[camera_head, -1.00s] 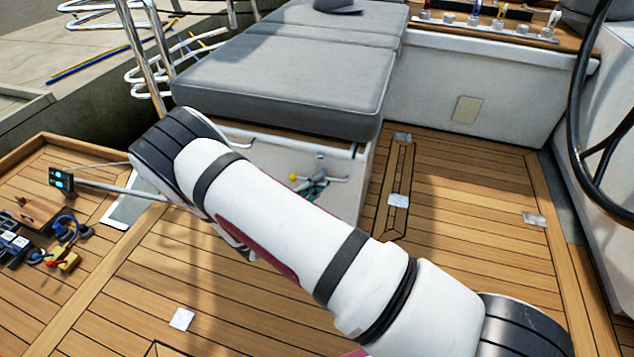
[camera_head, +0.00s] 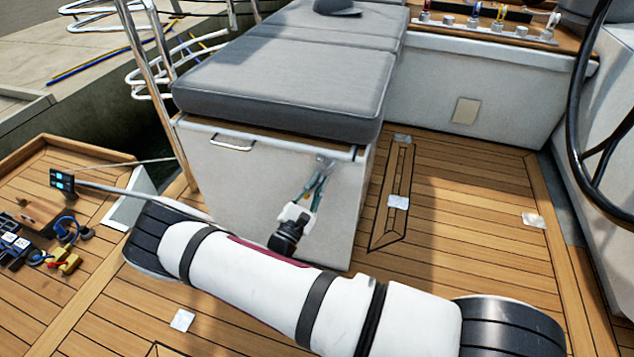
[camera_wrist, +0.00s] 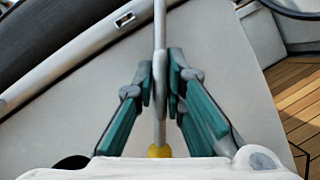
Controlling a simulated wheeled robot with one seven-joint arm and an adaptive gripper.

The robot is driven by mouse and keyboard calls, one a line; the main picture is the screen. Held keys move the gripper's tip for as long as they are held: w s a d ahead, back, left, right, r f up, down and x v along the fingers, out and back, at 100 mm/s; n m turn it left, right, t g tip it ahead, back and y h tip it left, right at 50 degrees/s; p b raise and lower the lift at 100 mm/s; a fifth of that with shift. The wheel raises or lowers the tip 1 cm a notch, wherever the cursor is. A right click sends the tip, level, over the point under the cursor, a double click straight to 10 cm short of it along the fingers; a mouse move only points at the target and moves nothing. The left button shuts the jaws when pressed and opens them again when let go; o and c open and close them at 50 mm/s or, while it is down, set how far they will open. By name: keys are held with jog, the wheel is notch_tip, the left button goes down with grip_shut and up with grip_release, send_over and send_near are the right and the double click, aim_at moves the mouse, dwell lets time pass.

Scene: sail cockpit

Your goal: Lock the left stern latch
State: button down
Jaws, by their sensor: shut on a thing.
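The latch is a thin metal rod (camera_wrist: 160,28) with a yellow knob (camera_wrist: 160,151) at its near end, in the wrist view. It runs upright in that picture, in front of a pale panel. My gripper (camera_wrist: 160,82) has its two teal fingers shut on the rod, one on each side, beyond the knob. In the head view my gripper (camera_head: 322,170) is at the upper right of the white locker front (camera_head: 240,180), below the grey cushion. The knob is not distinguishable there, and the fingers cover much of the latch.
A grey cushion (camera_head: 280,85) overhangs the locker top. A metal handle (camera_head: 232,142) is at the left of the locker front. A steering wheel (camera_head: 580,130) stands at the right. The teak floor (camera_head: 460,230) is mostly clear. Small tools and cables (camera_head: 66,240) lie at the far left.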

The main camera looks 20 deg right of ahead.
jog(key=n+t+y, duration=0.1)
jog(key=n, duration=0.2)
jog(key=n+t+y+p, duration=0.1)
jog(key=n, duration=0.1)
jog(key=n+t+y+p, duration=0.1)
jog(key=n, duration=0.2)
jog(key=shift+f+n+t, duration=0.1)
jog(key=shift+n+t, duration=0.2)
jog(key=shift+a+n, duration=0.1)
jog(key=shift+n, duration=0.2)
jog(key=c, duration=1.7)
grip_release()
jog(key=v, duration=1.2)
jog(key=shift+s, duration=0.1)
